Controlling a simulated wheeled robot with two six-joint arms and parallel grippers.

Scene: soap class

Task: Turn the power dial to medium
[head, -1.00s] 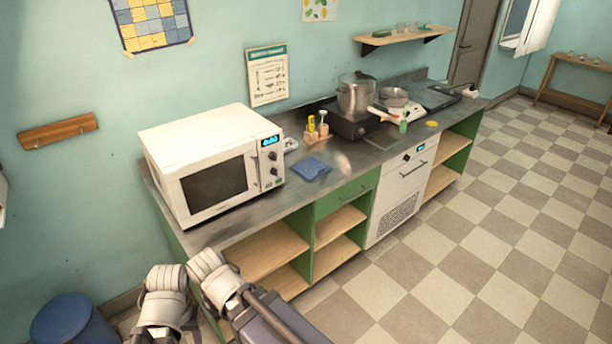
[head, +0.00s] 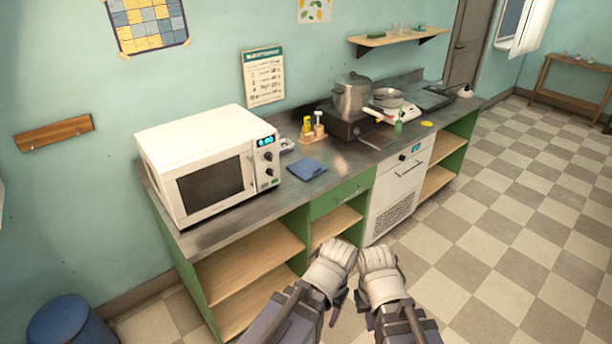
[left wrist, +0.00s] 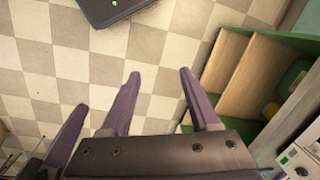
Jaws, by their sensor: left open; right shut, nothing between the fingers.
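The white microwave (head: 205,165) stands at the left end of the counter, door shut, with a lit blue display. Two round dials, an upper one (head: 269,156) and a lower one (head: 270,172), sit on its right-hand panel; their settings are too small to read. Part of a white panel with a knob shows at the lower right of the left wrist view (left wrist: 299,161). My left gripper (left wrist: 159,73) is open and empty, over the floor. My right gripper (head: 364,303) is shut and empty, in front of the counter, its fingers mostly hidden. Both are well away from the dials.
A blue cloth (head: 307,169) lies right of the microwave on the counter (head: 345,157). Bottles, a large pot (head: 352,95) and a pan stand further along. A white unit (head: 397,190) and open shelves are below. The checkered floor on the right is clear.

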